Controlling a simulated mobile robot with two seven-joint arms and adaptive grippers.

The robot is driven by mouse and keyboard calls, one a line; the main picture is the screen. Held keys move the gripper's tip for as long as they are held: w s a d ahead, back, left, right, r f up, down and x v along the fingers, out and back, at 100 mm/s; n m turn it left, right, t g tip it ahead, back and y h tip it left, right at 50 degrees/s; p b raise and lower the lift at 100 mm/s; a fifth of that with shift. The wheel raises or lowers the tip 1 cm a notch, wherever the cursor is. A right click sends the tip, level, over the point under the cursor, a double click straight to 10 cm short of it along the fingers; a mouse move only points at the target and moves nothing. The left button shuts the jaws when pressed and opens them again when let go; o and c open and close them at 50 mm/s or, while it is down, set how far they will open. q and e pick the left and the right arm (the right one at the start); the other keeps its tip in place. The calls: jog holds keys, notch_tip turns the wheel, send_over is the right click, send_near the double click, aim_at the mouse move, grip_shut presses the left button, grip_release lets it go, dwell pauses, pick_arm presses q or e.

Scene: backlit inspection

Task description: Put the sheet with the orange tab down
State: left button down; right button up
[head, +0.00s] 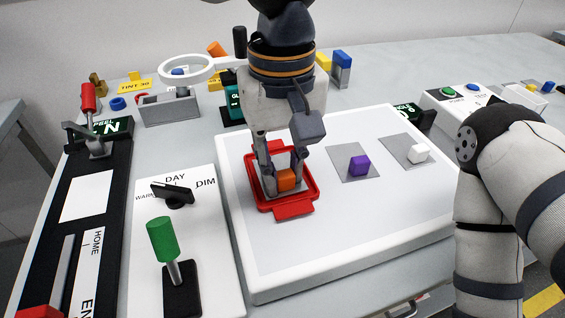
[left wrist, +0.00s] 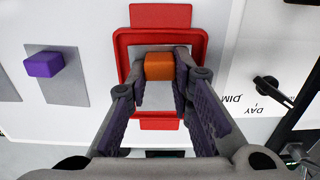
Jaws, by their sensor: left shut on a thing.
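The orange tab (head: 286,179) is a small block between the fingers of my left gripper (head: 280,184), which is shut on it. The tab also shows in the left wrist view (left wrist: 159,66), with the fingers on both sides. Its grey sheet (left wrist: 165,153) is mostly hidden by the gripper and lies within the outline of a red frame (head: 292,210) over the white light panel (head: 340,240). I cannot tell whether the sheet touches the panel. My right gripper is not in view; only my right arm shows at the right.
Grey sheets with a purple tab (head: 359,166) and a white tab (head: 418,153) lie on the panel to the right. A green-handled lever (head: 162,240) and a dial (head: 175,194) stand left of the panel. A ring magnifier (head: 186,69) stands behind. The panel's front is clear.

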aim_at(282, 170)
pick_arm(q)
jog(key=shift+f, duration=0.1)
jog(key=c, duration=1.4)
grip_release()
notch_tip(282, 170, up, 12)
jog(key=shift+r, duration=0.15)
